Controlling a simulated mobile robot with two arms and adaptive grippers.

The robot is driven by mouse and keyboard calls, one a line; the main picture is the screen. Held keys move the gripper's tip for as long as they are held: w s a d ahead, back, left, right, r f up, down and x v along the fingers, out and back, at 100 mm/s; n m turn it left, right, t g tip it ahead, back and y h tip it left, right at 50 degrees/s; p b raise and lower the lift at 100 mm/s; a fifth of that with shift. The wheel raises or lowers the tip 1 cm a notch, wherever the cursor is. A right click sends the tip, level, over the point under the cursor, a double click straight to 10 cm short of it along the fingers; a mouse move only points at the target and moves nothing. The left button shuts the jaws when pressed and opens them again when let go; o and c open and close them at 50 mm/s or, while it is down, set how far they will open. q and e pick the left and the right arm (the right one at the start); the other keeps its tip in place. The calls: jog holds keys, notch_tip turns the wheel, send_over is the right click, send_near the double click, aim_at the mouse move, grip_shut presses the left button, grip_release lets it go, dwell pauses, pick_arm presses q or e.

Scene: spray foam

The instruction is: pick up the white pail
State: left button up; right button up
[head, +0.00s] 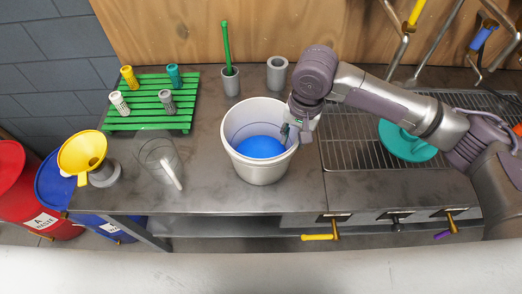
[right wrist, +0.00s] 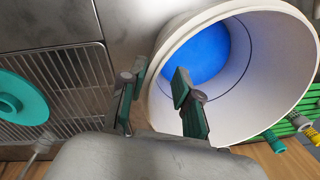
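The white pail (head: 262,171) stands upright on the grey metal bench, with blue contents (head: 260,147) at its bottom. In the right wrist view the pail (right wrist: 262,101) fills the right half, its open mouth facing the camera. My right gripper (head: 292,133) is at the pail's right rim in the head view. In the right wrist view, the right gripper (right wrist: 158,82) has its fingers apart, one over the pail's mouth and the other outside its wall. The rim passes between them; I cannot tell whether they touch it. My left gripper is in neither view.
A clear beaker (head: 160,160) and a yellow funnel (head: 83,152) stand left of the pail. A green rack (head: 150,121) with small bottles and two grey cups (head: 277,73) are behind. A wire grate (head: 352,140) with a teal disc (head: 407,143) lies right.

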notch_tip(320, 180, down, 3)
jog(key=shift+w+d+f+p, duration=0.1)
jog(key=shift+w+d+p, duration=0.05)
jog(key=shift+p, duration=0.15)
jog(key=shift+f, duration=0.1)
jog(key=c, duration=0.5)
grip_shut()
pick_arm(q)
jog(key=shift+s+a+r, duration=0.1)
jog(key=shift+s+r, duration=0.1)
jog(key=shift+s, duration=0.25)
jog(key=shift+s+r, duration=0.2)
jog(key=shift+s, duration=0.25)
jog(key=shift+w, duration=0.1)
